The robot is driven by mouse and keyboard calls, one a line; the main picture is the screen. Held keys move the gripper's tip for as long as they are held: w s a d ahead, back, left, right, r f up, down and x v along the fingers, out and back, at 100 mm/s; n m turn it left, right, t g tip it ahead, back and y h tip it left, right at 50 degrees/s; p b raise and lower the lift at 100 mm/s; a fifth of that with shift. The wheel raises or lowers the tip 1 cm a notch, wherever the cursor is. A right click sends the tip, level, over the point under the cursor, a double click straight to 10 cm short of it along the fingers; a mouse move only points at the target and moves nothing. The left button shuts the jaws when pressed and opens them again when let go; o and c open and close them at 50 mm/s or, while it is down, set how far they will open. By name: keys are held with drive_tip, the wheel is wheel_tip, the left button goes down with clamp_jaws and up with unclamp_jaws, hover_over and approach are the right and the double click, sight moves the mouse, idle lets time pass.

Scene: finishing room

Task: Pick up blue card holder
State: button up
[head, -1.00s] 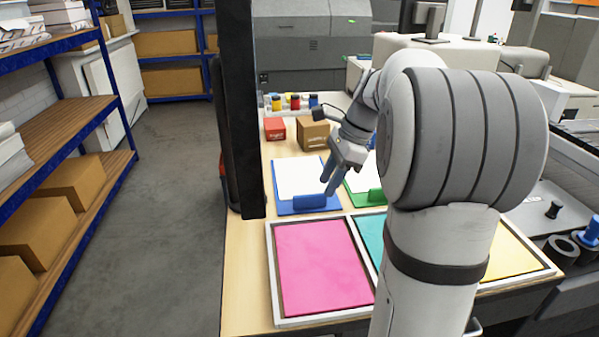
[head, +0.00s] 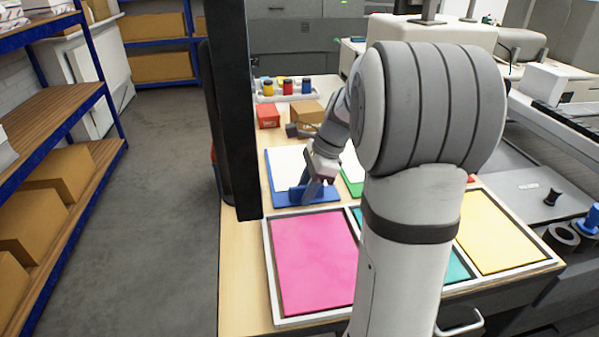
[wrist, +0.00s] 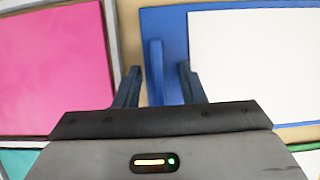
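The blue card holder (head: 272,178) lies on the wooden table with a white sheet on it and a raised blue bar along its front edge. It also shows in the wrist view (wrist: 156,72), where the bar stands upright between my two dark fingers. My gripper (head: 308,188) is down at this bar, and in the wrist view my gripper (wrist: 160,72) is open with a visible gap on each side of the bar. My fingers and wrist hide part of the bar in the head view.
A framed tray (head: 268,262) with pink, teal and yellow panels lies in front. A green holder (head: 352,187) is to the right, partly behind my arm. A red box (head: 268,116), a brown box (head: 306,112) and paint jars (head: 287,87) stand behind.

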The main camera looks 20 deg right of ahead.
drive_tip(key=shift+c, duration=0.6)
clamp_jaws()
drive_tip(key=shift+r, duration=0.1)
